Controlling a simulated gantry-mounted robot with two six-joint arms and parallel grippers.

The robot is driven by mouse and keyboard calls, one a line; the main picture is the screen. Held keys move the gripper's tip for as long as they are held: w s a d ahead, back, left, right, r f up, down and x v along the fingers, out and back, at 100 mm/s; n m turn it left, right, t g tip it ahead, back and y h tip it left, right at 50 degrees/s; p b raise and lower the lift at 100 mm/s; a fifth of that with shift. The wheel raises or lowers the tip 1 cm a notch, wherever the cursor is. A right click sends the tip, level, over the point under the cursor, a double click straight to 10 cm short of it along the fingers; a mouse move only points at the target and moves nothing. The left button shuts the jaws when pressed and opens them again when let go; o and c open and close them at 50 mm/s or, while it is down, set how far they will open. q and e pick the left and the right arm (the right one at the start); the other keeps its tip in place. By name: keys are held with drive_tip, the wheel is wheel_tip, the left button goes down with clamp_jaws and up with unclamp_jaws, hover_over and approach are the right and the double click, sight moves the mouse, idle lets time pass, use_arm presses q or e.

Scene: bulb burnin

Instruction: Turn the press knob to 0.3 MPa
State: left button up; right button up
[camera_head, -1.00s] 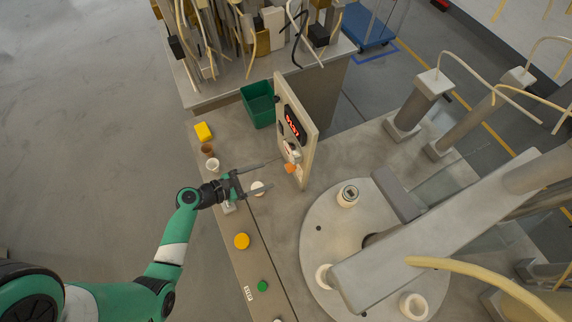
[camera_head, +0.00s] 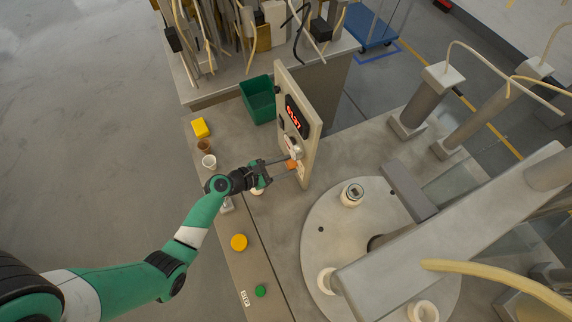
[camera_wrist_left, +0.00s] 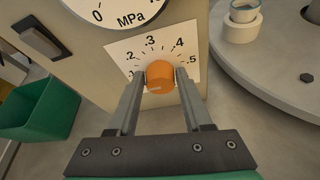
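The orange press knob (camera_wrist_left: 161,76) sits on a white dial plate (camera_wrist_left: 122,50) marked from about .1 to .5. A pale mark on the knob's front points to the lower left. The knob also shows in the head view (camera_head: 291,164), on the upright panel (camera_head: 312,135). My left gripper (camera_wrist_left: 160,82) is open, with one finger on each side of the knob and the tips close to it. Whether the fingers touch it I cannot tell. It shows in the head view too (camera_head: 281,167). My right gripper is not in view.
A gauge marked MPa (camera_wrist_left: 115,12) is above the dial. A red-digit display (camera_head: 294,115) is on the panel. A round turntable (camera_head: 330,215) lies to the right. Yellow (camera_head: 239,242) and green (camera_head: 261,291) buttons are in front.

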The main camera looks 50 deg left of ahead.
use_arm(q)
clamp_jaws()
drive_tip(key=shift+d+f+m+y, duration=0.15)
drive_tip(key=shift+m+y, duration=0.25)
drive_tip(key=shift+m, duration=0.4)
drive_tip(key=shift+s+m+t+y+b, duration=0.1)
drive_tip(key=shift+m+t+y+b, duration=0.3)
drive_tip(key=shift+m+b, duration=0.15)
drive_tip(key=shift+d+f+m+t+y+b, duration=0.15)
drive_tip(key=shift+m+t+y+b, duration=0.15)
drive_tip(key=shift+m+b, duration=0.35)
drive_tip(key=shift+f+m+t+y+b, duration=0.2)
drive_tip(key=shift+m+y+b, duration=0.1)
drive_tip(key=shift+m+b, duration=0.3)
drive_tip(key=shift+f+m+t+y+b, duration=0.1)
drive_tip(key=shift+m+t+y+b, duration=0.35)
drive_tip(key=shift+m+b, duration=1.45)
drive_tip(key=shift+r+m+t+y+b, duration=0.1)
drive_tip(key=shift+m+t+b, duration=0.8)
drive_tip(key=shift+b, duration=1.8)
drive_tip(key=shift+f+m+t+y+b, duration=0.1)
drive_tip(key=shift+m+t+y+b, duration=0.25)
drive_tip(key=shift+m+b, duration=1.6)
drive_tip(key=shift+n+b, duration=0.35)
